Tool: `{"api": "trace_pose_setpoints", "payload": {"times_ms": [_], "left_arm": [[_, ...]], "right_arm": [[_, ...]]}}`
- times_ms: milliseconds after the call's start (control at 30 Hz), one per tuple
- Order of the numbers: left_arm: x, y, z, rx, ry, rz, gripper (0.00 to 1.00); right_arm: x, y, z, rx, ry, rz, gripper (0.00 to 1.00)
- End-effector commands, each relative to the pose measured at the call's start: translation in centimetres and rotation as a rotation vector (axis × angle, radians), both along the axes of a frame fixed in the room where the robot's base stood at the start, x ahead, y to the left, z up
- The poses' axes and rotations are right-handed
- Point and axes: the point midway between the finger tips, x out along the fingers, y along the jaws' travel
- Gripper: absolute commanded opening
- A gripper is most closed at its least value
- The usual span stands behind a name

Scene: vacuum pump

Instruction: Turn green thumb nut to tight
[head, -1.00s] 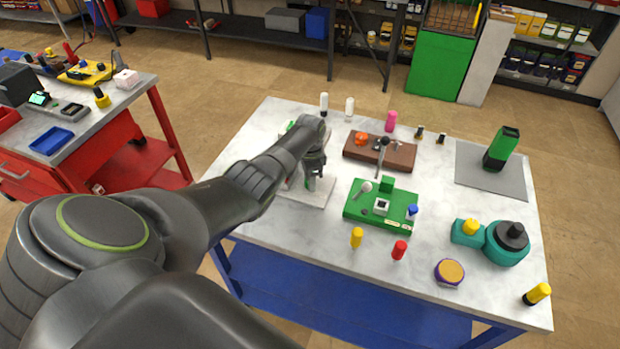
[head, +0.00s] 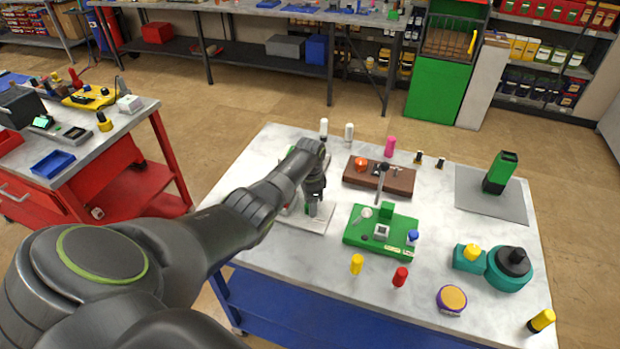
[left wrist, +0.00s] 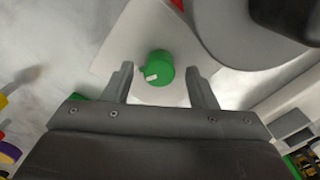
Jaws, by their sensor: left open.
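The green thumb nut (left wrist: 158,66) shows in the left wrist view as a round green knob with a small white mark on its lower left. It sits on a pale plate. My left gripper (left wrist: 161,80) is open, with one finger on each side of the nut and visible gaps to both. I cannot tell whether the fingertips are level with the nut. In the head view my left gripper (head: 315,207) points down over the white plate (head: 306,225) at the table's left side, and the nut is hidden there. My right gripper is not in view.
A green block fixture (head: 358,240) stands just right of my left gripper, with a brown fixture (head: 392,183) behind it. Yellow and red pegs (head: 356,264) stand in front. A teal pump-like unit (head: 508,283) is at the right. The table's front left is clear.

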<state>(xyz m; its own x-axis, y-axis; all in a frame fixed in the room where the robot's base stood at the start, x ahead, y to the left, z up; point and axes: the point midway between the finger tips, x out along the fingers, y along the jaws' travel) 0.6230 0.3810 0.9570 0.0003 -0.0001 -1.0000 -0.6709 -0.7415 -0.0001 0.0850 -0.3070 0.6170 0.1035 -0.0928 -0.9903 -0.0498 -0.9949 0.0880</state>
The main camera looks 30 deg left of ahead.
Motion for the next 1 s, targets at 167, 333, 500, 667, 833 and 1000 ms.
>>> {"api": "trace_pose_setpoints", "payload": {"times_ms": [167,333,500,667,833,1000], "left_arm": [[0.0,0.1,2.5,0.002,-0.003,-0.002,0.52],[0.0,0.1,5.4,0.001,-0.005,-0.002,0.52],[0.1,0.1,9.0,0.002,-0.007,-0.002,0.52],[0.1,0.0,12.5,0.002,-0.006,-0.002,0.52],[0.0,0.0,15.1,0.001,-0.002,0.0,0.52],[0.0,0.0,16.3,0.0,0.0,-0.001,0.52]], "right_arm": [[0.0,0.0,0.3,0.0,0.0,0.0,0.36],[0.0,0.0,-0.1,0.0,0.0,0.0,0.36],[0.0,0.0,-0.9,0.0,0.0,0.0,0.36],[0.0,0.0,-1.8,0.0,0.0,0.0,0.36],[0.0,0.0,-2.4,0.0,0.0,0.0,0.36],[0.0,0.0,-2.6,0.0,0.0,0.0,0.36]]}}
